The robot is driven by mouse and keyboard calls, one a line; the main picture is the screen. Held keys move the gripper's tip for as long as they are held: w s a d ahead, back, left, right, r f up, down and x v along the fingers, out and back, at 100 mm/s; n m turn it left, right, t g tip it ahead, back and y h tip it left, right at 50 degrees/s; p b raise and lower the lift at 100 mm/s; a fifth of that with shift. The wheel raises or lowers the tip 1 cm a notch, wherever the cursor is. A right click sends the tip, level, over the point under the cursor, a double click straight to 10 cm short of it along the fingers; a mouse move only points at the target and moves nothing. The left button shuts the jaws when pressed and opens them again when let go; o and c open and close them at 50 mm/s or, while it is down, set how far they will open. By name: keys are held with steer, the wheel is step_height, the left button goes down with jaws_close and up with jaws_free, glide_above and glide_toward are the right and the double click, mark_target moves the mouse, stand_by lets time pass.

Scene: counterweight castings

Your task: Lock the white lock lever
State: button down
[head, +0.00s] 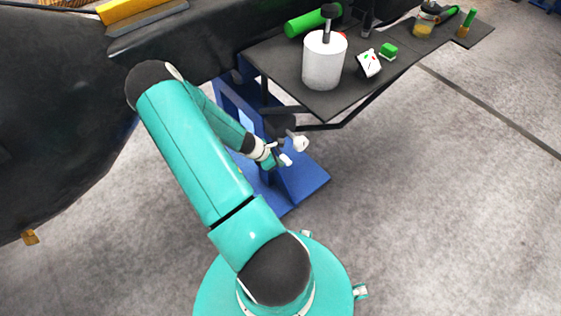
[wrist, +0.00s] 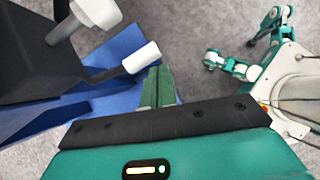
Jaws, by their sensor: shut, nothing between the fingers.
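A lever with a white cylindrical grip (wrist: 141,57) on a dark stem is in the wrist view, just above and left of my fingertips. It also shows in the head view (head: 285,160) as a small white piece beside my gripper (head: 273,160). In the wrist view my green fingers (wrist: 157,78) are together and empty. Their tips are close to the white grip; whether they touch it I cannot tell. A larger white knob (wrist: 97,12) on a grey shaft stands farther up and left, and also shows in the head view (head: 300,143).
A blue stand (head: 300,182) carries the levers. A large dark body fills the left.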

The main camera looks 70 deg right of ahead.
steer(key=a+v, duration=0.2)
steer(key=v, duration=1)
steer(key=shift+s+f, duration=0.35)
steer(key=shift+f, duration=0.05)
steer(key=shift+a, duration=0.15)
steer(key=w+a+r+m+t+y, duration=0.1)
steer(key=w+a+r+m+t, duration=0.2)
steer(key=w+a+r, duration=0.45)
steer(key=w+a+r+m+t+y, duration=0.15)
steer(key=w+a+r, duration=0.25)
steer(key=a+r, duration=0.65)
steer(key=s+a+r+m+t+y, duration=0.1)
steer(key=s+a+r+m+t, duration=0.1)
steer(key=a+r, duration=0.7)
steer(key=s+a+r+m+t+y, duration=0.1)
steer(key=s+a+r+t, duration=0.3)
steer(key=a+r, duration=0.5)
steer(key=shift+s+a+r+m, duration=0.4)
steer(key=shift+s+r+m, duration=0.35)
steer(key=shift+r, duration=0.8)
steer(key=shift+s, duration=0.15)
